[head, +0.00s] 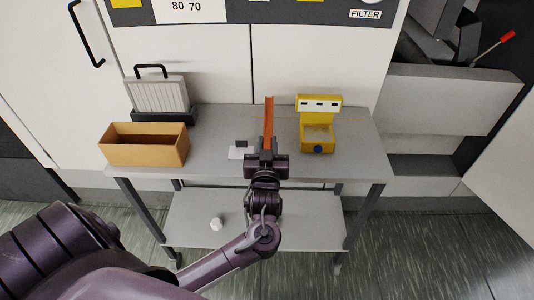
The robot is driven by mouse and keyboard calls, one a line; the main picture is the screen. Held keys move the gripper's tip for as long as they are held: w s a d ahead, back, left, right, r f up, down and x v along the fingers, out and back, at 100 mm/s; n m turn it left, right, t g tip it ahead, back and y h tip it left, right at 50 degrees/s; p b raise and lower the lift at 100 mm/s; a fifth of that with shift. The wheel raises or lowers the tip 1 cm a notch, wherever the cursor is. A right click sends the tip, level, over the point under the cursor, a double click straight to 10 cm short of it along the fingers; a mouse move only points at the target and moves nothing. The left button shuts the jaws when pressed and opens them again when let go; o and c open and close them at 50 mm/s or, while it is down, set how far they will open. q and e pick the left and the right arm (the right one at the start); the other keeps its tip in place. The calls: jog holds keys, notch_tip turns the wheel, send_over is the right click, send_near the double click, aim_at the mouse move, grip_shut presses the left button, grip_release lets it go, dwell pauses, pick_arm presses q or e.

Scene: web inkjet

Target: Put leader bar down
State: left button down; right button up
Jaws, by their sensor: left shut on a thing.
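The leader bar (269,118) is a long, thin orange-brown bar. It points away from me over the grey table, between the cardboard box and the yellow device. My left gripper (267,150) is shut on its near end. The fingers hide that end. I cannot tell whether the bar touches the table (218,125) or is held just above it. My right gripper is not in the view.
An open cardboard box (145,157) stands at the table's left, before a grey filter cartridge (160,93) in a black tray. A yellow device (318,140) stands at the right. A small white card (238,153) lies left of my gripper. The table's right end is clear.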

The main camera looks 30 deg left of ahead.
pick_arm(q)
notch_tip(320, 180, down, 3)
jog(key=shift+r, duration=0.2)
jog(key=shift+f, duration=0.35)
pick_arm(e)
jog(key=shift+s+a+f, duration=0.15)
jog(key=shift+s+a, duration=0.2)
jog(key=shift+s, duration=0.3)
pick_arm(q)
jog(key=shift+f, duration=0.15)
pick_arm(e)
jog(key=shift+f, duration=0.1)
pick_arm(q)
jog(key=c, duration=1.2)
grip_release()
jog(key=shift+f, duration=0.1)
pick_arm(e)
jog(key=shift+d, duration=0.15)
